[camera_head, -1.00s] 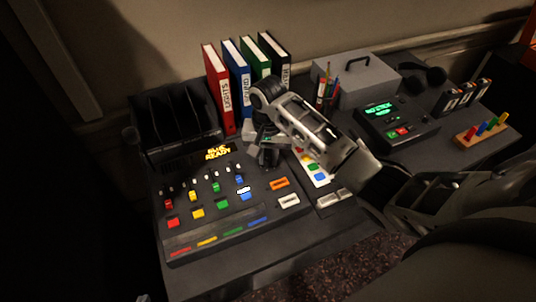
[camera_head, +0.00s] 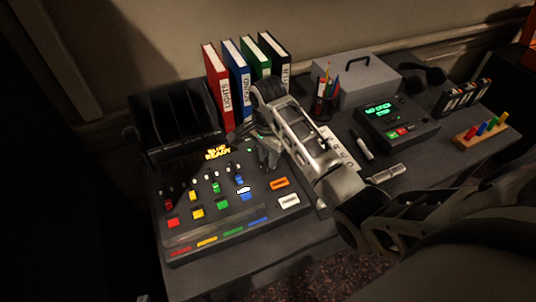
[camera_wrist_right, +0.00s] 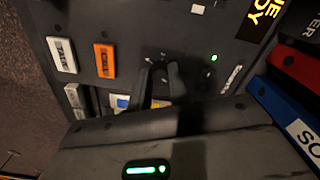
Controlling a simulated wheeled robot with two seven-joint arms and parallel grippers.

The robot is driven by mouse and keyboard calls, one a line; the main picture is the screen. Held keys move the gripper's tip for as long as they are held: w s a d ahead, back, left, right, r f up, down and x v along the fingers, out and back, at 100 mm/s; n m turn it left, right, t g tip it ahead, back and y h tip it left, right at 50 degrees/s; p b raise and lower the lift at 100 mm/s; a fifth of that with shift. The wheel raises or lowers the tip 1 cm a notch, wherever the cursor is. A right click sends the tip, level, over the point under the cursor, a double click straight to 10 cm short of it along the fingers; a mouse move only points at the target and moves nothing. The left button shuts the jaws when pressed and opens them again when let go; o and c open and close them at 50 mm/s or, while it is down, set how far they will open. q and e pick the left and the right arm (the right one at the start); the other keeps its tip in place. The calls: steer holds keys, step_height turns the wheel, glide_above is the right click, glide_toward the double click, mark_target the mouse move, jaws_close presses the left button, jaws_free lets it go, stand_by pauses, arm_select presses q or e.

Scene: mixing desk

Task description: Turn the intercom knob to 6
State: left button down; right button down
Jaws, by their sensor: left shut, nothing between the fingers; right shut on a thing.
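My right gripper (camera_head: 268,160) reaches down onto the right part of the dark mixing desk (camera_head: 180,205), beside its yellow-lettered display. In the right wrist view its two dark fingers (camera_wrist_right: 160,70) are closed around a small dark knob, apparently the intercom knob. The fingers hide most of the knob. Pale marks show around it, but I cannot read its number. A small grey tip (camera_head: 143,298) at the bottom edge of the head view seems to be my left gripper, shut and away from the desk.
An orange button (camera_head: 279,184) and a white button (camera_head: 289,201) lie near the right gripper. Several binders (camera_head: 238,82) and a pen cup (camera_head: 327,100) stand behind it. A black unit with a green display (camera_head: 381,111) and a grey box (camera_head: 357,80) are to the right.

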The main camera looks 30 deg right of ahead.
steer(key=shift+w+r, duration=0.1)
steer(key=shift+r, duration=0.05)
steer(key=c, duration=1.3)
jaws_free()
steer(key=r, duration=0.6)
steer(key=shift+w+d+r, duration=0.1)
steer(key=shift+w+r, duration=0.1)
steer(key=shift+s+r+b, duration=0.1)
steer(key=shift+r+b, duration=0.15)
steer(key=shift+b, duration=0.05)
steer(key=shift+s+r, duration=0.2)
steer(key=shift+r, duration=2.3)
